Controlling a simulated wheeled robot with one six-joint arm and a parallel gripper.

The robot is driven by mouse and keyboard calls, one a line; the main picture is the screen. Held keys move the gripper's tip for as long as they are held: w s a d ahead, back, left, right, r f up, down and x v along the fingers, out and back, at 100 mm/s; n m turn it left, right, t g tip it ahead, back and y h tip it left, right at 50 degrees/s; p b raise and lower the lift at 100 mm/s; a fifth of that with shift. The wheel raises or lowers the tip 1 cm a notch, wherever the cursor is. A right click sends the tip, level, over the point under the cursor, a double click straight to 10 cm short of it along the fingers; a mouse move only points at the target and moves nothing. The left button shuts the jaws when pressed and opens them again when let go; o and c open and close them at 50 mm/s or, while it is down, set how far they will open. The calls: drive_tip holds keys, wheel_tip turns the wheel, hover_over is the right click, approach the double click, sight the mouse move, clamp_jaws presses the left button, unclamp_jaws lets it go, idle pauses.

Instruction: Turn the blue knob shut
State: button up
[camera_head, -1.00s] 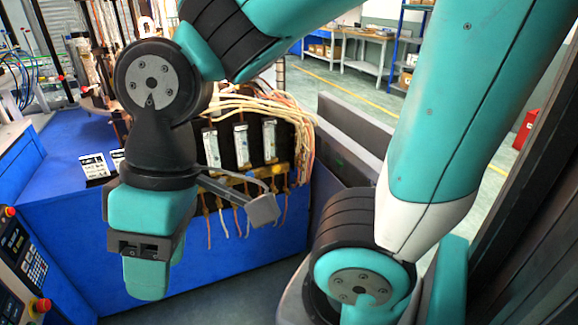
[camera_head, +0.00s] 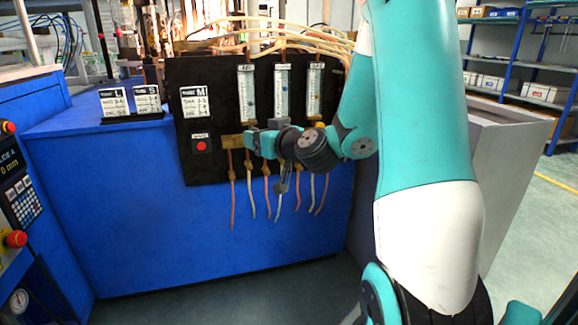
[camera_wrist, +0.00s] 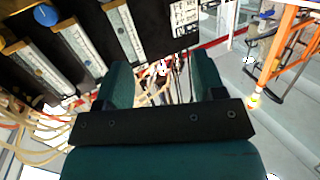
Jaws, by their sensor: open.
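The blue knob (camera_wrist: 46,15) shows in the upper left corner of the wrist view, on the panel near the end of a flow meter. In the head view I cannot make it out; my wrist and gripper cover part of the row below the meters. My gripper (camera_wrist: 162,75) is open with nothing held between its fingers. In the wrist view the knob lies off to the left, outside the fingers. In the head view my gripper (camera_head: 250,141) is in front of the panel's lower part, pointing left, below the left meter.
The black panel (camera_head: 222,100) carries the flow meters (camera_head: 282,92), a red button (camera_head: 201,146) and a white label card (camera_head: 194,101). A yellow knob (camera_head: 320,125) sits below the right meter. Several hoses hang below the panel. The blue cabinet front (camera_head: 150,215) is clear.

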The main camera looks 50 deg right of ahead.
drive_tip(key=s+d+f+m+g+h+b, duration=0.1)
drive_tip(key=s+d+f+m+h+b, duration=0.15)
drive_tip(key=d, duration=0.35)
drive_tip(key=s+d+f+m+h+b, duration=0.1)
drive_tip(key=s+d+f+m+h, duration=0.1)
drive_tip(key=d+f+h, duration=0.25)
drive_tip(key=p+x, duration=1.5)
drive_tip(key=x, duration=0.3)
drive_tip(key=shift+s+d+r+p, duration=0.2)
drive_tip(key=shift+d+p, duration=0.15)
drive_tip(key=c, duration=0.9)
